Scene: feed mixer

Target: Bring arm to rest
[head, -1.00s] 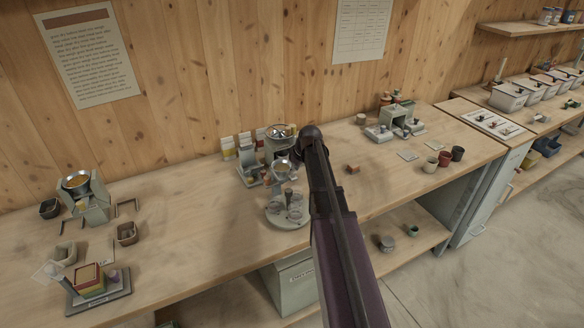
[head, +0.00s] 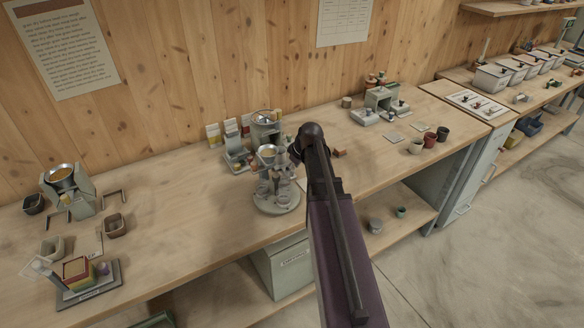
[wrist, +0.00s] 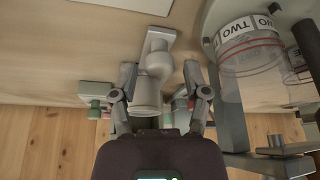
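My arm (head: 335,225) reaches forward over the bench from the bottom of the head view. Its dark rounded wrist joint is close beside the mixing equipment at the middle of the bench, and my gripper is hidden there. In the wrist view my gripper (wrist: 162,88) has its two fingers spread apart. A pale grey cylindrical part (wrist: 147,95) shows between the fingers, nearer the left one; a gap separates it from the right one. I see no grip on it. A clear jar labelled TWO (wrist: 243,75) is close to the right of the fingers.
A round stand (head: 276,204) with clear jars lies left of my wrist. A metal-bowl device (head: 62,178) and small pots stand at the left. Cups (head: 429,139) and a grey block fixture (head: 380,100) are at the right. Open floor (head: 500,240) lies at the lower right.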

